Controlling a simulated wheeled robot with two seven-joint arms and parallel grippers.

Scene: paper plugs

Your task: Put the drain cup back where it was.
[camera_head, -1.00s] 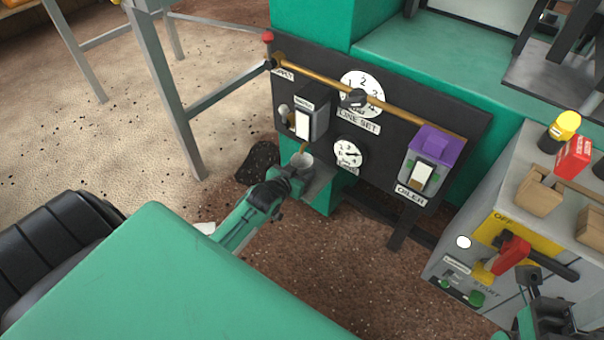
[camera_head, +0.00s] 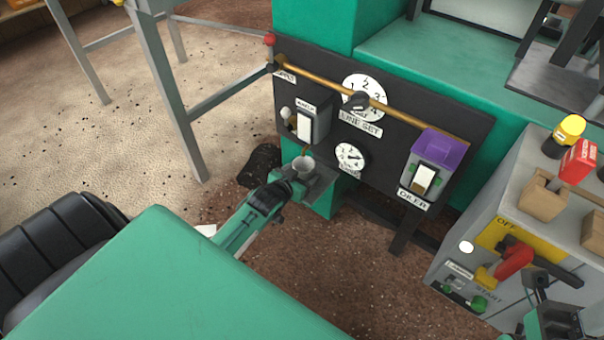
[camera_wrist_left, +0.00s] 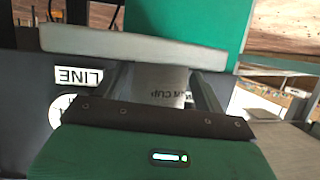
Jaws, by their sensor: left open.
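The drain cup (camera_head: 303,167) is a small pale grey cup. It stands upright on a small grey shelf (camera_head: 326,181) below the dark panel, under a short brass spout. My left gripper (camera_head: 286,184) is open just to the lower left of the cup. In the left wrist view the cup (camera_wrist_left: 170,88) shows its upside-down label between the two spread fingers, against the grey shelf edge (camera_wrist_left: 130,44). Whether a finger touches it I cannot tell. Part of my right arm's end (camera_head: 548,315) shows at the lower right; its jaws are unclear.
The dark panel (camera_head: 385,160) carries dials, a brass pipe, a white-fronted switch box (camera_head: 308,122) and a purple-topped oiler box (camera_head: 437,150). A grey control cabinet (camera_head: 500,240) with a red lever stands at the right. A dark stain lies on the floor left of the shelf.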

